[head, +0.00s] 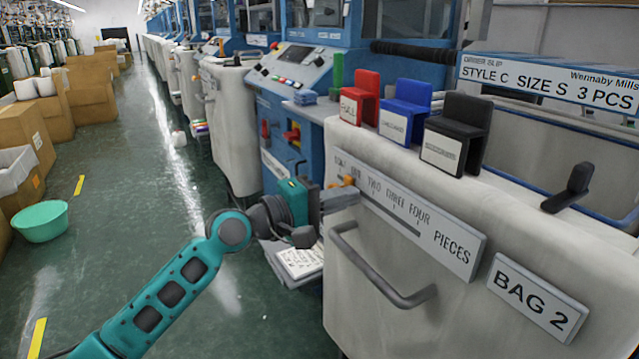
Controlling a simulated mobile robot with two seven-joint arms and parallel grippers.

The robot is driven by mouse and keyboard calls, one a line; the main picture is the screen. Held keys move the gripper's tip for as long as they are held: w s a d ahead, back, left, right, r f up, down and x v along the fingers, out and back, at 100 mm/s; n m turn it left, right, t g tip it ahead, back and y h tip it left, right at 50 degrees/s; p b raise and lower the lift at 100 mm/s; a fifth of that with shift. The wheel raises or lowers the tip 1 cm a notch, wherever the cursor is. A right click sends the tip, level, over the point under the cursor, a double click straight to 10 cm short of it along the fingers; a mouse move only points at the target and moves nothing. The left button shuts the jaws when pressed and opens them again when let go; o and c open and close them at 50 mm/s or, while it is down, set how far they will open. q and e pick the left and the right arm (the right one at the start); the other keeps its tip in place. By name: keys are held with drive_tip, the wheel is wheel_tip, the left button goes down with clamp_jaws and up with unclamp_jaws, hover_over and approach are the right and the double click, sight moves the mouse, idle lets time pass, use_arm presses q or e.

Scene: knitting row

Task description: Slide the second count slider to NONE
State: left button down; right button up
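The count plate (462,257) on the front of the white bin marked BAG 2 (537,298) has a slot under a row of words. ONE, TWO, THREE, FOUR and PIECES can be read; the leftmost word is partly hidden and blurred. A small orange slider knob (348,181) shows near the plate's left end, close to ONE. My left gripper (343,198) reaches in from the left, with its fingertips at the plate's left end, right by the knob. Whether the fingers touch or hold the knob is unclear. My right gripper is not in view.
A dark bar handle (385,279) sticks out below the plate. Red (362,99), blue (407,112) and black (458,131) labelled holders stand on the bin's rim. A turquoise basin (41,217) sits on the floor at left. The aisle is clear.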

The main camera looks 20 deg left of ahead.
use_arm(q)
drive_tip(key=shift+w+a+r+b, duration=0.1)
drive_tip(key=shift+w+a+b, duration=0.2)
drive_tip(key=shift+a, duration=0.15)
drive_tip(key=shift+w+a+b, duration=0.2)
drive_tip(key=shift+a+b, duration=0.05)
drive_tip(key=shift+a, duration=0.2)
drive_tip(key=shift+w+a, duration=0.35)
drive_tip(key=shift+a, duration=0.1)
drive_tip(key=shift+s+d+p, duration=0.2)
drive_tip(key=shift+d+p, duration=0.25)
drive_tip(key=shift+p, duration=0.2)
drive_tip(key=shift+s, duration=0.15)
drive_tip(key=b+v, duration=0.1)
drive_tip(key=v, duration=0.7)
